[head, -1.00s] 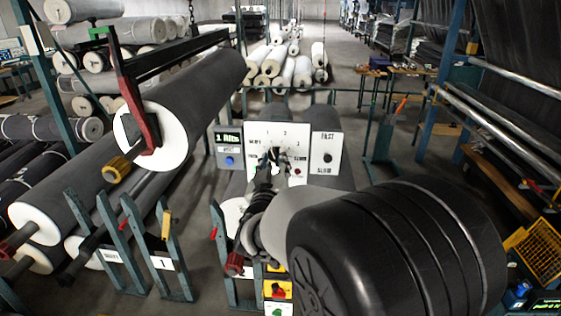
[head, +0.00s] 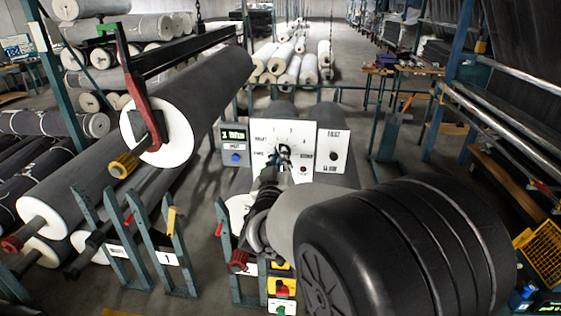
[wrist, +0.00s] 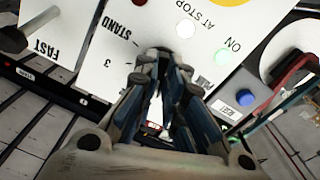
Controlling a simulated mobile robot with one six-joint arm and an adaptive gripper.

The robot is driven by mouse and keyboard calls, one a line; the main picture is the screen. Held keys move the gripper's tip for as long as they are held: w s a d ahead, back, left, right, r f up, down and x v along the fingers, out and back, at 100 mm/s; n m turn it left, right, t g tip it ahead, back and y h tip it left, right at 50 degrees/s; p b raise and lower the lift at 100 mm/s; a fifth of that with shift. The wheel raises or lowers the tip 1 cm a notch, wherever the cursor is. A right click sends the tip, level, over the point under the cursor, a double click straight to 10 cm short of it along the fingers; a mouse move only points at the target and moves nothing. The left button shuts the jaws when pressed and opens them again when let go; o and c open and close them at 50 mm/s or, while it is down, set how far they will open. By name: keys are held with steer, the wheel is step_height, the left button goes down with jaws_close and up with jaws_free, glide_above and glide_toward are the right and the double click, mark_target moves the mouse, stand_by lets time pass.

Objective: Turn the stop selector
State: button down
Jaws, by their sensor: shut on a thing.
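The stop selector is on a white panel (head: 262,127) marked with numbers around a dial. In the wrist view the panel (wrist: 108,62) shows "3", "STAND" and "AT STOP" at a slant. My gripper (head: 284,152) is at the middle of the panel in the head view. In the wrist view my gripper (wrist: 166,72) has its two fingers close together at the panel face, shut on the selector knob. The fingers hide most of the knob, so I cannot tell which mark it points to.
A display box with a blue button (head: 236,158) is left of the panel. A "FAST" panel (head: 332,148) with a dark knob is at its right. A large grey roll (head: 205,95) hangs at the left.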

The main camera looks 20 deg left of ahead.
steer(key=shift+f+b, duration=0.1)
steer(key=shift+b, duration=0.25)
steer(key=m+b, duration=2)
steer(key=m, duration=0.3)
steer(key=shift+m, duration=0.4)
steer(key=shift+r, duration=0.2)
steer(key=c, duration=1.7)
jaws_free()
steer(key=shift+a, duration=0.1)
